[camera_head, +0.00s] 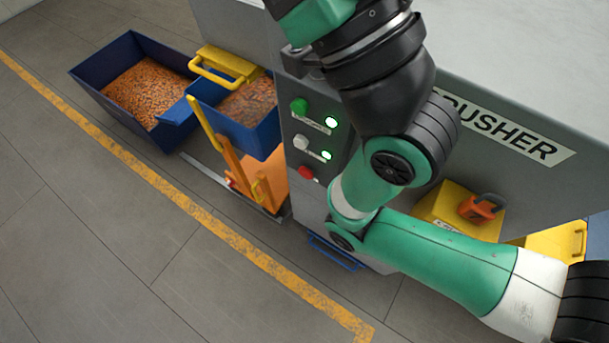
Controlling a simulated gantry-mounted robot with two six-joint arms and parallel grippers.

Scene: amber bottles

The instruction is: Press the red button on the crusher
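The red button (306,172) sits low on the dark control panel (320,98) on the front of the grey crusher (520,95). Above it on the panel are a green button (299,105) and a white button (300,141), each with a lit green lamp beside it. A green and black arm of mine crosses in front of the crusher, just right of the red button, and hides part of the panel's right side. Neither of my grippers shows in this view, so I cannot see their state.
A blue bin (82,72) of orange-brown bits stands at the upper left. A smaller blue bin (262,138) with a yellow handle is beside the crusher above an orange frame (236,168). A yellow box (437,207) is on the right. Floor left of the yellow line (150,178) is clear.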

